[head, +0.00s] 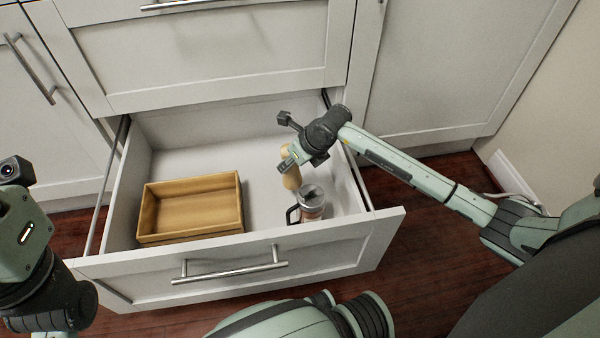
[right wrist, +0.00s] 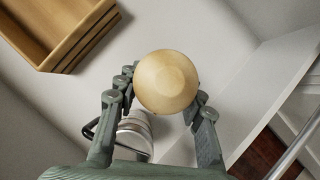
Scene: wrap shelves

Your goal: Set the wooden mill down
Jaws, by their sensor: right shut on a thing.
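The wooden mill (head: 291,178) is pale and rounded, held upright inside the open drawer, toward its right side. In the right wrist view its round top (right wrist: 167,80) sits between the fingers. My right gripper (head: 292,160) is shut on the mill; its fingers (right wrist: 162,92) lie on both sides of it. The mill's base is close to the drawer floor, but I cannot tell whether it touches. My left arm shows at the left edge of the head view, with its gripper not visible.
The open white drawer (head: 185,163) holds an empty wooden tray (head: 241,205) at left and a metal mug with a dark handle (head: 311,203) just in front of the mill. The mug (right wrist: 134,135) also shows in the wrist view. Drawer floor between tray and mill is clear.

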